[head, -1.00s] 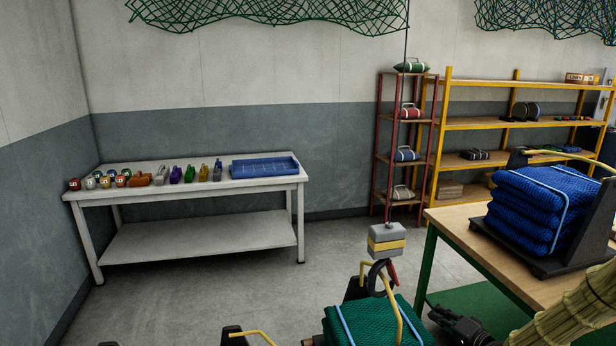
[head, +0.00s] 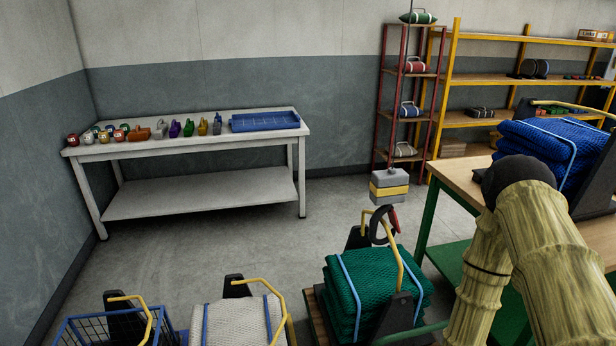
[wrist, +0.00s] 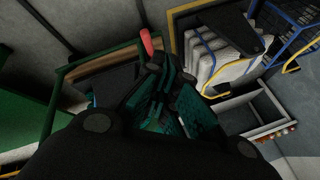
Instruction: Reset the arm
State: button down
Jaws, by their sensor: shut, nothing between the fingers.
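My arm (head: 545,250), in a ribbed pale yellow cover with a dark joint, fills the lower right of the head view. My gripper is outside the head view. In the wrist view my gripper (wrist: 167,76) shows as dark fingers close together, shut and empty. Beyond it lies the folded green net, partly hidden by the fingers. In the head view the green net (head: 375,290) sits on a stand with a yellow bar, left of my arm. A grey and yellow block (head: 389,186) hangs above it on a line, with a red and black hook below.
The workbench (head: 450,172) with a folded blue net (head: 545,150) stands right, partly behind my arm. A white net (head: 240,322) and blue wire basket (head: 105,328) stand lower left. A white table (head: 200,200) with a blue tray (head: 264,121) stands behind. Floor between is clear.

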jog(key=s+f+n+g+h+b, duration=0.2)
jog(key=s+g, duration=0.3)
jog(key=s, duration=1.7)
jog(key=shift+d+f+n+h+b, duration=0.3)
jog(key=shift+f+n+h, duration=0.15)
jog(key=shift+n, duration=0.25)
